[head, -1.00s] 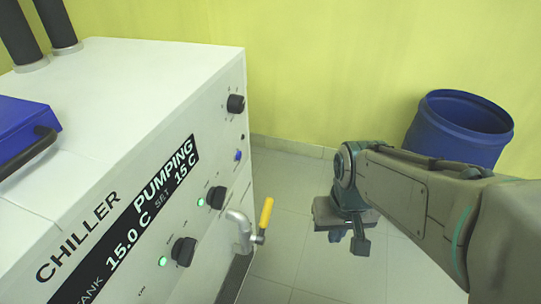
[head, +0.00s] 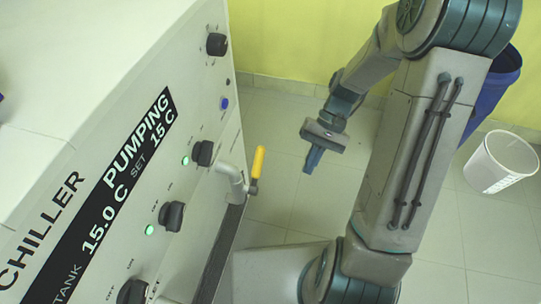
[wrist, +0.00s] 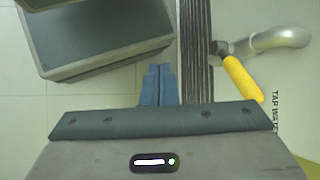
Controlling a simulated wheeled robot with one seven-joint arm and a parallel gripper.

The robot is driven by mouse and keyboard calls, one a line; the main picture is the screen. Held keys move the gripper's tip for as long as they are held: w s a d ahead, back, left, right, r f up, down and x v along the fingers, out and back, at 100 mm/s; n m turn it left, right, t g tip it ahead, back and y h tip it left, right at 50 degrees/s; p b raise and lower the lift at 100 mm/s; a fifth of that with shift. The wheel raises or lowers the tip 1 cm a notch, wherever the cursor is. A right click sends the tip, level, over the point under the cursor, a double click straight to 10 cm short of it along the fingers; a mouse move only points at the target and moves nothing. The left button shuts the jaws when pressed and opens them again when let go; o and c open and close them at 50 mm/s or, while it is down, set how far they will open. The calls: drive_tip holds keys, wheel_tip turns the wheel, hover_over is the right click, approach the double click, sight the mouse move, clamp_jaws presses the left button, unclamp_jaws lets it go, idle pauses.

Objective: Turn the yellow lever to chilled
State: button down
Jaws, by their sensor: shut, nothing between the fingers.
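The yellow lever (head: 258,162) sits on a grey metal pipe valve (head: 233,182) on the front of the chiller (head: 110,150). In the head view its handle points up. My gripper (head: 313,160) is to the right of the lever, apart from it, with its fingers pointing down and shut on nothing. In the wrist view the yellow lever (wrist: 242,80) lies to the right of my shut fingers (wrist: 158,85), with a gap between them. The pipe (wrist: 282,40) curves away behind it. A partly covered label reading "TAP WATE" (wrist: 276,112) shows at the right edge.
The chiller front carries black knobs (head: 172,216) and green lights. Its display (head: 130,165) reads "PUMPING", 15.0 C. A blue barrel (head: 492,88) and a white bucket (head: 500,162) stand at the right on the tiled floor. The floor between chiller and arm is clear.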

drive_tip(key=w+f+m+g+y, duration=0.1)
drive_tip(key=w+f+m+y, duration=0.15)
drive_tip(key=f+y, duration=0.6)
drive_tip(key=m+t+y+b, duration=0.35)
drive_tip(key=t+y, duration=0.25)
drive_tip(key=y, duration=0.4)
approach(257, 171)
drive_tip(key=w+a+r, duration=0.1)
drive_tip(key=w+a, duration=0.3)
drive_tip(key=shift+s+a+r+h, duration=0.25)
drive_tip(key=shift+a+r, duration=0.15)
drive_tip(key=shift+r, duration=0.3)
